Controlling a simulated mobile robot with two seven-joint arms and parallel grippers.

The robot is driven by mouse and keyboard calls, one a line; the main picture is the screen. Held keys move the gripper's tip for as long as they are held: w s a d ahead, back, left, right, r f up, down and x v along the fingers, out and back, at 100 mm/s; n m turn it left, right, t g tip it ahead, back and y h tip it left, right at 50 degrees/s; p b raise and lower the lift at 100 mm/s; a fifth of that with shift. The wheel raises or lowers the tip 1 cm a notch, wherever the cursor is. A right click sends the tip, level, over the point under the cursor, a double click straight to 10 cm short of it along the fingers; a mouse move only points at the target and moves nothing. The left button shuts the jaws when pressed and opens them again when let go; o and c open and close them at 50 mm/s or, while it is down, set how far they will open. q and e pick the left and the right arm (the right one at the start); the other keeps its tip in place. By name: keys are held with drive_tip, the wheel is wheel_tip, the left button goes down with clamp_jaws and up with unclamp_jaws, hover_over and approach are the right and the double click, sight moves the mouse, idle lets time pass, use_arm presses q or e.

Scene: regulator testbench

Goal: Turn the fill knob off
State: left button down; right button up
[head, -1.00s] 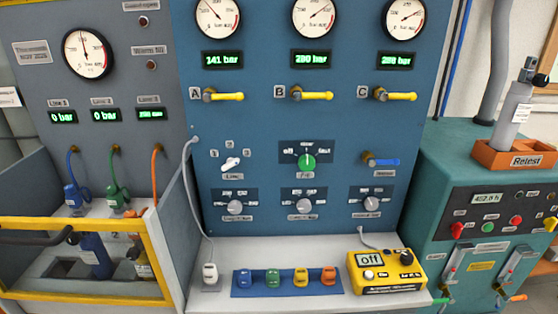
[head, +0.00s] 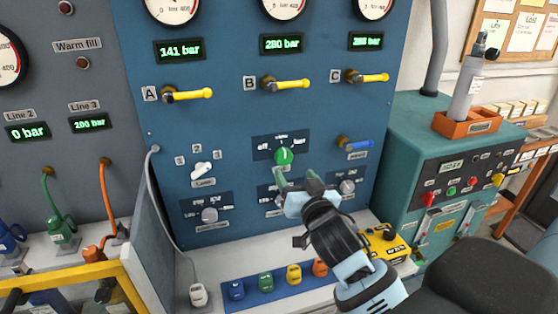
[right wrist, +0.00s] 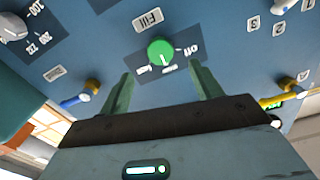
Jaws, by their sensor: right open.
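The green fill knob (head: 284,156) is on the blue panel, on a dark plate with "off" at its left and other settings at the middle and right. Its white mark points up, toward the middle setting. The knob also shows in the right wrist view (right wrist: 160,50), seen upside down, with "off" at its right. My right gripper (head: 296,177) is open in front of the panel, just below the knob. In the right wrist view its two green fingers (right wrist: 160,76) are apart, with the knob beyond the gap between them and nothing held. My left gripper is not in view.
Small grey knobs (head: 210,215) sit lower on the panel, one partly hidden by my gripper. A blue-handled valve (head: 356,144) is right of the fill knob, and a white line selector (head: 201,168) is left. A yellow tester (head: 384,243) stands on the bench beside my arm.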

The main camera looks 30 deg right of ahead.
sight(285, 159)
drive_tip(key=shift+p+x, duration=0.3)
drive_tip(key=shift+x, duration=3.6)
drive_tip(key=c, duration=1)
